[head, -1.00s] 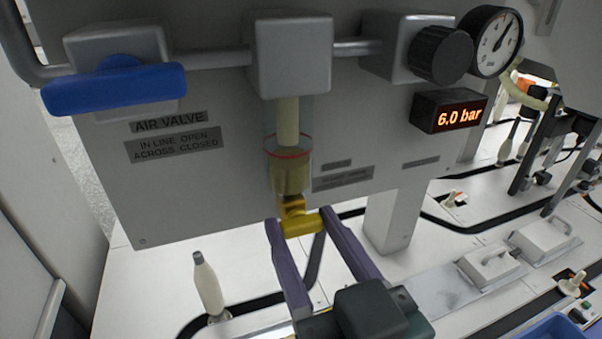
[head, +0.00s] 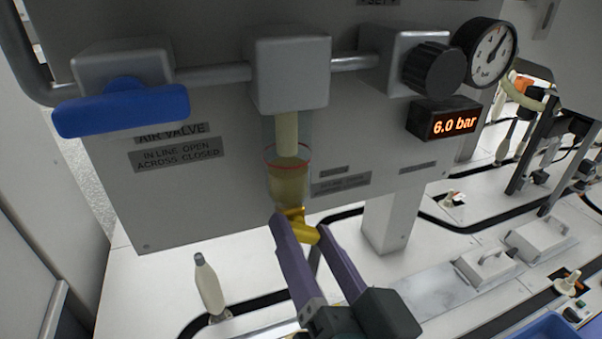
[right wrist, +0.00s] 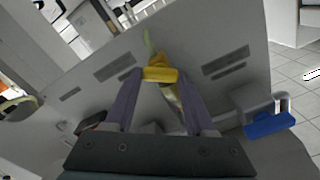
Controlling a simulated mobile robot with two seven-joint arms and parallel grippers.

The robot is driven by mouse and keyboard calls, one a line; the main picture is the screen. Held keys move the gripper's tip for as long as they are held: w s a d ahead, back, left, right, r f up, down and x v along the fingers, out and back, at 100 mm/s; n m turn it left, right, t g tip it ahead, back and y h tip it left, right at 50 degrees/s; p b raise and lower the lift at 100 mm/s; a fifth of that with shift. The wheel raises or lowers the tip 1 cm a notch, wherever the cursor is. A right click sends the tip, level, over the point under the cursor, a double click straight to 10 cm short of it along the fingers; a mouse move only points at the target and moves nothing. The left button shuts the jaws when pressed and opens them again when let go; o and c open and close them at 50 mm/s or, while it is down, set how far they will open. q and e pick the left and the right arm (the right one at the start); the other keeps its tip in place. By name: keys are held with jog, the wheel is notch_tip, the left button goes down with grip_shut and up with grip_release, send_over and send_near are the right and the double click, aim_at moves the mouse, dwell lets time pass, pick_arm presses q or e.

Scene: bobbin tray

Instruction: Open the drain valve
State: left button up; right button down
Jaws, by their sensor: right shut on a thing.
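The yellow drain valve (head: 302,232) sits under a clear bowl (head: 288,180) that holds murky liquid, with a red ring near its top. My right gripper (head: 297,228) reaches up from below, and its purple fingers are shut on the yellow valve handle. The handle slants down to the right in the head view. In the right wrist view the handle (right wrist: 160,75) lies between the two fingertips (right wrist: 158,78). My left gripper is not in view.
A blue air valve handle (head: 122,108) lies along the pipe at left. A black knob (head: 427,68), a gauge (head: 490,54) and a display (head: 444,121) reading 6.0 bar are at right. A white bobbin (head: 208,285) stands below.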

dwell(0.5)
jog(key=shift+c, duration=1.2)
grip_release()
jog(key=p+v, duration=0.1)
jog(key=v, duration=0.9)
jog(key=shift+p, duration=0.3)
